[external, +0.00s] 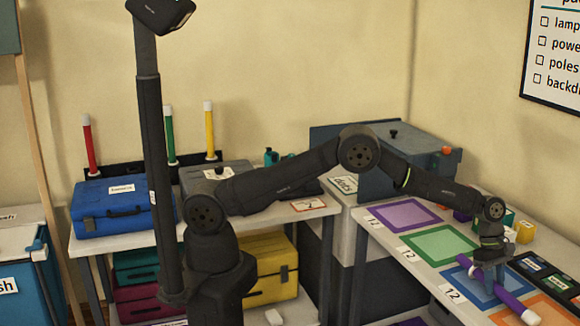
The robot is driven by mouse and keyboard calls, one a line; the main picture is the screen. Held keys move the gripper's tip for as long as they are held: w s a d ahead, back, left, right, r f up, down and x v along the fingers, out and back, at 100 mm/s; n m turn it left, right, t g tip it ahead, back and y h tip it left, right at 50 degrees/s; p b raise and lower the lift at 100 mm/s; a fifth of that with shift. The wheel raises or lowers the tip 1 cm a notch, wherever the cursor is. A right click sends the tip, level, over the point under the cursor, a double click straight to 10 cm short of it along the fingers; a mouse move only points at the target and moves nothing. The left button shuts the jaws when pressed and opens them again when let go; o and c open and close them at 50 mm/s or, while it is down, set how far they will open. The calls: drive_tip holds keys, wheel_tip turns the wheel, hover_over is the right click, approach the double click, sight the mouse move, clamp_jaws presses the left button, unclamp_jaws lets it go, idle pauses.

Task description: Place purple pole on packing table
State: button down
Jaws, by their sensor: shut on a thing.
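The purple pole (514,304) with white ends is in the lower right of the external view. It lies slanted over the blue-bordered square (462,284) of the packing table (392,239), its near end reaching over the orange square (496,317). My gripper (494,289) points down and is shut on the pole along its length. I cannot tell whether the pole touches the tabletop or is slightly above it.
Purple (403,216) and green (440,245) squares on the table are empty. Red (89,145), green (170,136) and yellow (209,131) poles stand upright at the left.

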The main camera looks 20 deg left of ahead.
sight(487, 278)
wheel_tip(487, 278, up, 9)
drive_tip(key=shift+f, duration=0.1)
drive_tip(key=shift+a+r, duration=0.15)
drive_tip(key=shift+r, duration=0.15)
drive_tip(key=a+r+m+g+h, duration=0.25)
drive_tip(key=a+g+h, duration=0.25)
drive_tip(key=a+g, duration=0.3)
drive_tip(key=w+a+r+n+t+h, duration=0.1)
drive_tip(key=w+a+r+n+h, duration=0.3)
drive_tip(key=w+h, duration=0.3)
drive_tip(key=w+a+r+n+t+h, duration=0.2)
drive_tip(key=w+a+r+n+h, duration=0.15)
drive_tip(key=w+h, duration=0.35)
wheel_tip(487, 278, down, 7)
drive_tip(key=y, duration=0.1)
drive_tip(key=shift+w+r, duration=0.15)
drive_tip(key=shift+w, duration=0.2)
drive_tip(key=shift+a+f, duration=0.1)
drive_tip(key=shift+f, duration=0.35)
drive_tip(key=c, duration=1)
unclamp_jaws()
drive_tip(key=shift+f, duration=0.1)
drive_tip(key=shift+c, duration=0.2)
